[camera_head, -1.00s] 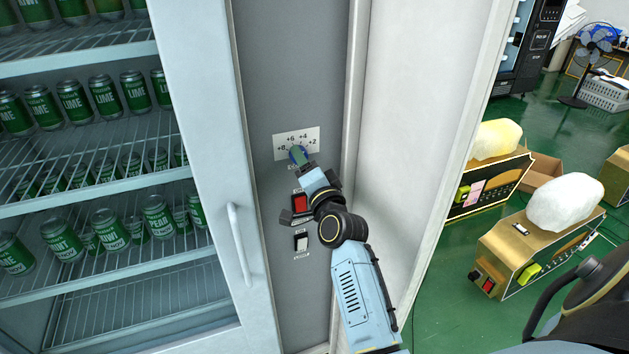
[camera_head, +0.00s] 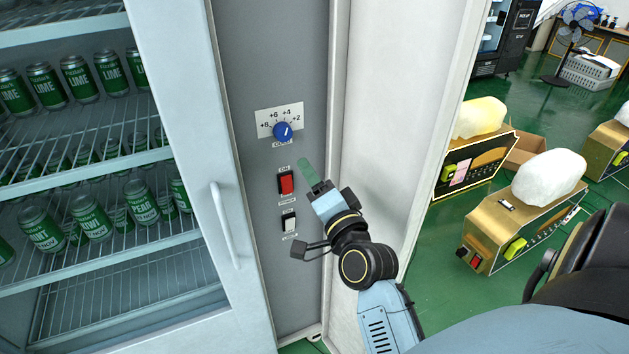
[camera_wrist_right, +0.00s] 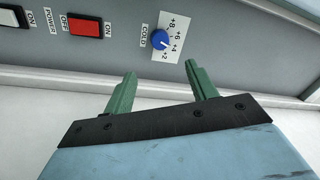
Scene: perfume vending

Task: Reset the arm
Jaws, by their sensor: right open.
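My right gripper (camera_head: 308,172) is in front of the grey control panel (camera_head: 262,60) of the fridge, below and to the right of the blue dial (camera_head: 283,131). Its green fingers are apart and empty in the right wrist view (camera_wrist_right: 158,78). The dial also shows there (camera_wrist_right: 160,39), clear of the fingers, its white mark toward the lower numbers. A red switch (camera_head: 286,183) and a white switch (camera_head: 289,222) sit below the dial. My left gripper is not in view.
The fridge door with its handle (camera_head: 224,224) is at the left, with green cans behind it. A white side panel (camera_head: 400,90) stands right of the gripper. Gold boxes (camera_head: 520,225) with white lumps on top stand on the green floor (camera_head: 440,300) at the right.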

